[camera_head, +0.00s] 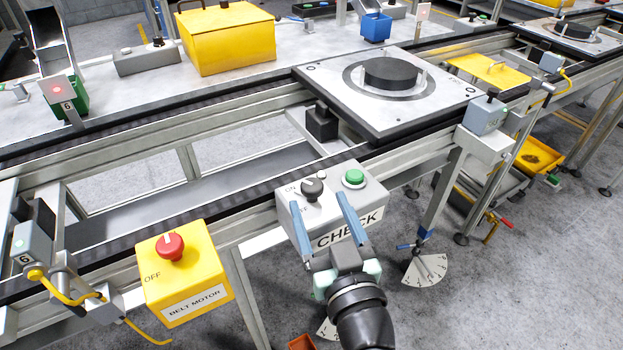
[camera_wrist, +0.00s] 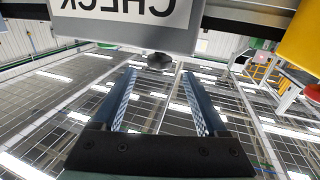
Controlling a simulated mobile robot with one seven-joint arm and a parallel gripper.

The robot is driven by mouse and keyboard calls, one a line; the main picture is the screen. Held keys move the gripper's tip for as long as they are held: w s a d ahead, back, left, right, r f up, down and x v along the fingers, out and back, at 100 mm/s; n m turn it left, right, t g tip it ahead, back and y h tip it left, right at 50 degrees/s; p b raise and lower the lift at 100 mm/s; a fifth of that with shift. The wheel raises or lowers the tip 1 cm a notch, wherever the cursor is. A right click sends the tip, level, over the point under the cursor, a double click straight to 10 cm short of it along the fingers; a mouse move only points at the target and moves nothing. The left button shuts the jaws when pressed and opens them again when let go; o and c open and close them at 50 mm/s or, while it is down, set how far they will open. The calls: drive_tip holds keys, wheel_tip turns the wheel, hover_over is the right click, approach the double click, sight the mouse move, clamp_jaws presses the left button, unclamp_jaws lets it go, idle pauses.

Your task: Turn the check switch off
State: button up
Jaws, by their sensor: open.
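The grey CHECK box (camera_head: 376,196) is mounted at the front of the conveyor frame. On its top are a black rotary check switch (camera_head: 312,187) and a green button (camera_head: 353,177). ON is printed left of the switch; the OFF lettering is partly hidden. I cannot tell clearly which label the knob points to. My gripper (camera_head: 318,204) is open, with its blue fingers spread over the box's front and top edge. In the wrist view, the knob (camera_wrist: 160,61) appears centred between and just beyond the fingertips (camera_wrist: 159,72). The box's CHECK label (camera_wrist: 125,8) appears upside down. Contact is not visible.
A yellow BELT MOTOR box (camera_head: 190,285) with a red knob (camera_head: 170,247) stands left of the gripper. A pallet (camera_head: 440,100) with a black disc lies on the conveyor behind the CHECK box. A grey sensor box (camera_head: 485,115) is to the right. Floor space is open in front.

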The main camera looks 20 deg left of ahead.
sight(315, 193)
drive_tip(key=x, duration=0.5)
drive_tip(key=shift+w+a+p, duration=0.2)
drive_tip(key=shift+w+p, duration=0.1)
drive_tip(key=shift+w, duration=0.05)
clamp_jaws()
